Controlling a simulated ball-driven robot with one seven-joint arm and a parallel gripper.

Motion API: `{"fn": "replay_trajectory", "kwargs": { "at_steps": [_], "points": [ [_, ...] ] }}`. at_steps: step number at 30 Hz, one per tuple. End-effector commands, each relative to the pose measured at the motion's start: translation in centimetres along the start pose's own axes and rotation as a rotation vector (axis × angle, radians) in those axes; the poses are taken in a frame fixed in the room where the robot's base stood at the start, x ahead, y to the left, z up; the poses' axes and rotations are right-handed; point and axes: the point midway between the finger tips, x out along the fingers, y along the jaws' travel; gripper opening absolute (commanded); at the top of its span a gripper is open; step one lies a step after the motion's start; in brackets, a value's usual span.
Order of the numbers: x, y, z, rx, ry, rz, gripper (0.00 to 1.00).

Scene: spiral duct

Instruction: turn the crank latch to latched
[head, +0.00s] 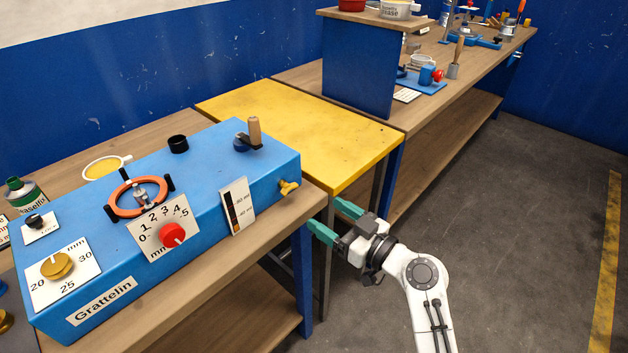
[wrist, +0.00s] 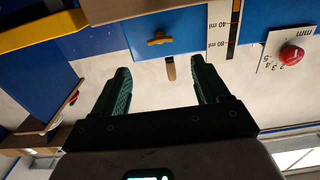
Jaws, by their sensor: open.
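A crank with an upright wooden handle (head: 254,131), a black arm and a blue hub stands on the top right end of the blue machine box (head: 215,150). I take this to be the crank latch; no latch marking is readable. In the wrist view the wooden handle (wrist: 170,68) shows between the fingers, beyond them. My gripper (head: 333,218) is open and empty, with green fingers, off the right end of the box and apart from crank and knob.
A yellow table (head: 300,125) stands behind my gripper. The wooden bench edge (head: 312,205) is close to the fingers. Grey floor on the right is clear.

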Motion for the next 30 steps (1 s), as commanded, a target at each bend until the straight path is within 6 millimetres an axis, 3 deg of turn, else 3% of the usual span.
{"fn": "replay_trajectory", "kwargs": {
  "at_steps": [5, 18, 30],
  "points": [
    [1.8, 0.0, -0.3, -0.001, 0.004, -0.002, 0.74],
    [9.1, 0.0, -0.1, 0.001, 0.001, -0.002, 0.74],
    [10.7, 0.0, 0.0, 0.001, 0.001, -0.001, 0.74]
  ]
}}
